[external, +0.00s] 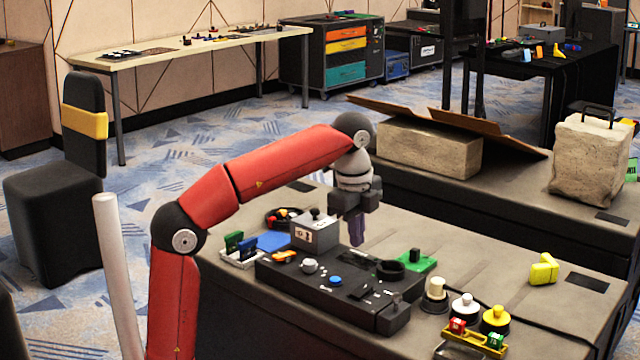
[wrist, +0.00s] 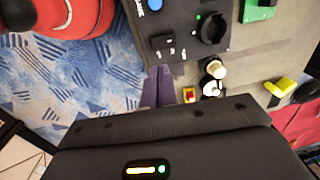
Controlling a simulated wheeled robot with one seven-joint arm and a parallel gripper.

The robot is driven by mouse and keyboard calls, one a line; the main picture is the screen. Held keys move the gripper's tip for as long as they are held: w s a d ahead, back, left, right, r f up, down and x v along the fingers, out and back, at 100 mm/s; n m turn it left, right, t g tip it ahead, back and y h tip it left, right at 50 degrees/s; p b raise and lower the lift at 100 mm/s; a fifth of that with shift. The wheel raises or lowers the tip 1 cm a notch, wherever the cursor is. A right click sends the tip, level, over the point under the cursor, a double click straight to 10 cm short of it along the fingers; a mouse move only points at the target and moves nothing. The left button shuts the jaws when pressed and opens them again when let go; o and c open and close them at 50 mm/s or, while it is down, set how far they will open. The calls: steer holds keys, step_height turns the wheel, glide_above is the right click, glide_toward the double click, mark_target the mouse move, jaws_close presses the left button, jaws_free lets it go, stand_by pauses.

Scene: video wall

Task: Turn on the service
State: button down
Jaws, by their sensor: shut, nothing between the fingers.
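A black control panel (external: 290,283) lies on the dark table. It carries a pale round knob (external: 310,266), a blue button (external: 335,281), a black ring-shaped dial (external: 390,270) and small dark switches (external: 371,291). The wrist view shows the blue button (wrist: 155,4), dial (wrist: 212,28) and switches (wrist: 168,45) ahead of the fingers. No label naming the service is readable. My gripper (external: 357,240) points down above the panel's back edge, apart from the controls. Its purple fingers (wrist: 157,85) are shut and empty.
A grey box with a black knob (external: 315,232) stands behind the panel, close left of my gripper. A green block (external: 418,262), white and yellow knobbed pieces (external: 496,318) and a yellow object (external: 543,268) stand right.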

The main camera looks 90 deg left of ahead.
mark_target(365, 286)
steer(key=shift+s+d+r, duration=0.15)
steer(key=shift+r, duration=1.2)
steer(key=shift+w+a+r, duration=0.1)
steer(key=shift+w+a, duration=0.35)
steer(key=shift+a, duration=0.1)
steer(key=f+b, duration=0.1)
steer(key=f, duration=0.3)
steer(key=w+a+f+b, duration=0.1)
steer(key=f, duration=0.3)
steer(key=f+b, duration=0.1)
steer(key=f, duration=0.3)
steer(key=shift+w+a+f, duration=0.15)
steer(key=shift+a+f, duration=0.05)
steer(key=shift+f, duration=0.1)
steer(key=shift+w+f, duration=0.1)
steer(key=shift+f, duration=0.55)
steer(key=shift+a, duration=0.1)
